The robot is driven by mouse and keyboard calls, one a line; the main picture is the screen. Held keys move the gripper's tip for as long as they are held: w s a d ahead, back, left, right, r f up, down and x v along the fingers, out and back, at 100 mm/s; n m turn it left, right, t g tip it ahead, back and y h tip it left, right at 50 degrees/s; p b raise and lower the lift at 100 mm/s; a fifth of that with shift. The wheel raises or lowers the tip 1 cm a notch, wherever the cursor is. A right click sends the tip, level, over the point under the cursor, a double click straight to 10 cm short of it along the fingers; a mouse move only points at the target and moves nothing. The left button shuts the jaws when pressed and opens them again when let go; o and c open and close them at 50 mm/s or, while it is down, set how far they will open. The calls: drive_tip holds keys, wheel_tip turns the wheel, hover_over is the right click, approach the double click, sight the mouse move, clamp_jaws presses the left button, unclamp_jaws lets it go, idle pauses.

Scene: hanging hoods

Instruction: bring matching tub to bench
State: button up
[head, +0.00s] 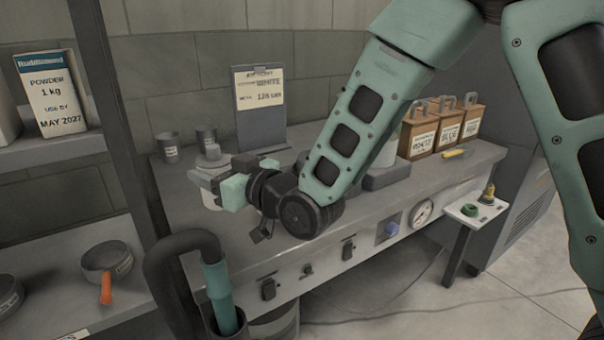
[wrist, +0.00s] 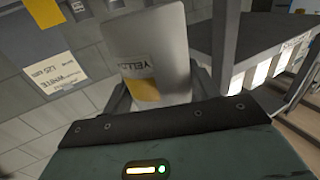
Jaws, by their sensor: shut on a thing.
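A pale grey-white tub (wrist: 160,42) is between my gripper's fingers in the wrist view. Its label reads "YELLOW" and has a yellow patch. In the head view the tub (head: 212,161) is partly hidden by my gripper (head: 222,173), which is shut on it over the left part of the grey bench (head: 345,218). I cannot tell whether its base touches the bench top. A sign board (head: 261,112) stands at the back of the bench; its card reads "WHITE" and "125 um". The card also shows in the wrist view (wrist: 52,82).
Two small grey cups (head: 168,148) stand behind my gripper. Several brown handled boxes (head: 419,134) stand at the bench's right end. A pale container (head: 387,152) is partly behind my arm. Left shelves hold a powder box (head: 57,95) and bowls (head: 107,260). A hood pipe (head: 217,283) stands in front.

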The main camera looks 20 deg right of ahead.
wheel_tip(320, 180, down, 10)
drive_tip(key=shift+r+b, duration=0.1)
drive_tip(key=shift+b, duration=0.4)
drive_tip(key=o, duration=1.2)
drive_tip(key=shift+f, duration=0.2)
drive_tip(key=shift+r, duration=0.1)
